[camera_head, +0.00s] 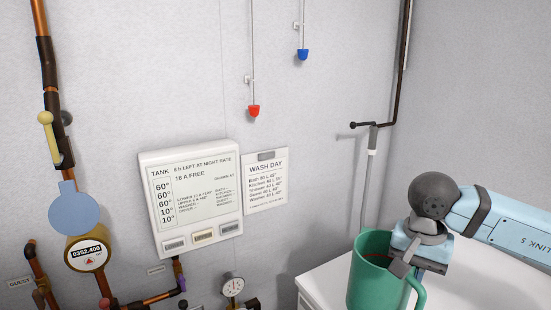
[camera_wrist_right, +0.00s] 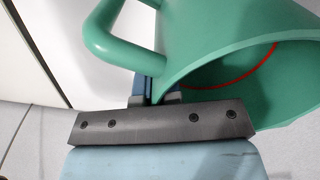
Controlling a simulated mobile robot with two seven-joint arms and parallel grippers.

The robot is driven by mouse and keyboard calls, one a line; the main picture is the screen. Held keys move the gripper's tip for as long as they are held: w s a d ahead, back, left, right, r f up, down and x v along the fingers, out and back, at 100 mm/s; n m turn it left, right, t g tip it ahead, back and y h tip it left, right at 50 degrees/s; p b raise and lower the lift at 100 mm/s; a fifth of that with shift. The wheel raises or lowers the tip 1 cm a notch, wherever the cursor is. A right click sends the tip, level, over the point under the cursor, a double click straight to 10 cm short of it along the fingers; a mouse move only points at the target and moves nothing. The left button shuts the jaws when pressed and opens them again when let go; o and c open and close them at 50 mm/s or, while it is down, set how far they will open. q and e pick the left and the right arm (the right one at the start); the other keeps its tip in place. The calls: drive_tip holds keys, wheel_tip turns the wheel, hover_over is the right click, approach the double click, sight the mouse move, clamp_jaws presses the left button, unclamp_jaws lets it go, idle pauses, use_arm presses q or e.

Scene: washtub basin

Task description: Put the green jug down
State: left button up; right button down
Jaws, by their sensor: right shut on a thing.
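The green jug (camera_head: 370,285) is at the lower right of the head view, upright, in front of a white surface. A red line runs round its inside, and its handle is on the right. My right gripper (camera_head: 407,272) is shut on the jug at its handle side, near the rim. In the right wrist view the jug (camera_wrist_right: 205,45) fills the upper right, with the gripper (camera_wrist_right: 158,90) against it below the handle. Whether the jug's base touches anything is hidden. My left gripper is not in view.
A white worktop (camera_head: 325,277) lies behind and beside the jug. The wall carries a tank panel (camera_head: 192,195), a wash day notice (camera_head: 266,184), and red (camera_head: 254,111) and blue (camera_head: 303,55) pulls. Copper pipes with a meter (camera_head: 88,254) and a gauge (camera_head: 232,286) stand at left.

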sight(408, 292)
drive_tip(key=f+n, duration=0.1)
drive_tip(key=n, duration=0.1)
drive_tip(key=f+n, duration=0.1)
drive_tip(key=n, duration=0.1)
drive_tip(key=s+f+n, duration=0.1)
drive_tip(key=n, duration=0.1)
drive_tip(key=shift+a+f, duration=0.1)
drive_tip(key=shift+a, duration=0.25)
drive_tip(key=shift+s+n+p, duration=0.15)
drive_tip(key=shift+n+p, duration=0.4)
drive_tip(key=shift+n, duration=0.05)
drive_tip(key=r+p, duration=0.1)
drive_tip(key=p, duration=0.3)
drive_tip(key=s+r+p, duration=0.1)
drive_tip(key=r+p, duration=0.1)
drive_tip(key=p, duration=0.3)
drive_tip(key=s+r+p, duration=0.1)
drive_tip(key=p, duration=0.4)
drive_tip(key=shift+a+r, duration=0.1)
drive_tip(key=shift+r, duration=0.1)
drive_tip(key=shift+s+p, duration=0.2)
drive_tip(key=shift+p, duration=0.4)
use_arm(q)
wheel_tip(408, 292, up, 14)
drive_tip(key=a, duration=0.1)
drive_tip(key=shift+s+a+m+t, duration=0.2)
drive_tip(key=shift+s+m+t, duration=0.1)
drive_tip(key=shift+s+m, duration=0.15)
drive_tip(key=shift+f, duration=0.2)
